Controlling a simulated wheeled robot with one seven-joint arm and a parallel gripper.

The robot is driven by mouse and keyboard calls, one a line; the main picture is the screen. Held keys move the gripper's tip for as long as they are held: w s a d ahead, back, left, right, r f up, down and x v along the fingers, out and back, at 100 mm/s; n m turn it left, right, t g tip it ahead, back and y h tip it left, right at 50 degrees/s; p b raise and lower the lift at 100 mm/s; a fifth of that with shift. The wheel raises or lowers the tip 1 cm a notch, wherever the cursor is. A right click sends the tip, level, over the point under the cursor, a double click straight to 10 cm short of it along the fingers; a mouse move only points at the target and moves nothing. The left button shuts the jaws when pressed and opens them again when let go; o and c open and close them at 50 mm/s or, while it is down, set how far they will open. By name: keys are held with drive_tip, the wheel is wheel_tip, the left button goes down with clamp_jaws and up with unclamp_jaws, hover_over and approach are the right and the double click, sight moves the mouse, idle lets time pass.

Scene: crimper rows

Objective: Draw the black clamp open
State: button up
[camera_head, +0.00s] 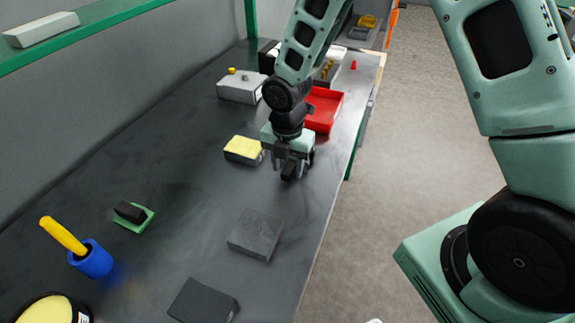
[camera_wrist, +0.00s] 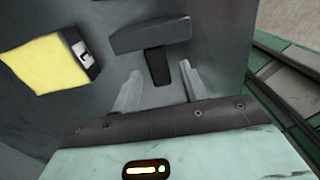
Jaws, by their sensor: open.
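A black T-shaped piece, apparently the clamp (camera_wrist: 152,36), shows in the wrist view as a wide bar with a short stem. The stem points toward my gripper (camera_wrist: 160,82) and lies between its two spread, pale fingers. I see no finger closed on it. In the head view my gripper (camera_head: 289,168) points down over the dark table, with a small black part at its fingertips. The arm and gripper hide most of the clamp there. A yellow-topped block (camera_head: 243,150) sits just left of the gripper; it also shows in the wrist view (camera_wrist: 45,64).
A red tray (camera_head: 325,108) and a grey box (camera_head: 240,88) stand behind. Dark grey blocks (camera_head: 255,234) lie in front. The table's right edge is close to my gripper.

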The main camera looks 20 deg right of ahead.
drive_tip(key=shift+f, duration=0.3)
clamp_jaws()
drive_tip(key=s+a, duration=0.5)
drive_tip(key=shift+b, duration=0.35)
unclamp_jaws()
drive_tip(key=shift+w, duration=0.1)
drive_tip(key=shift+r, duration=0.1)
wheel_tip(320, 180, up, 17)
drive_tip(key=p, duration=0.1)
drive_tip(key=shift+r, duration=0.15)
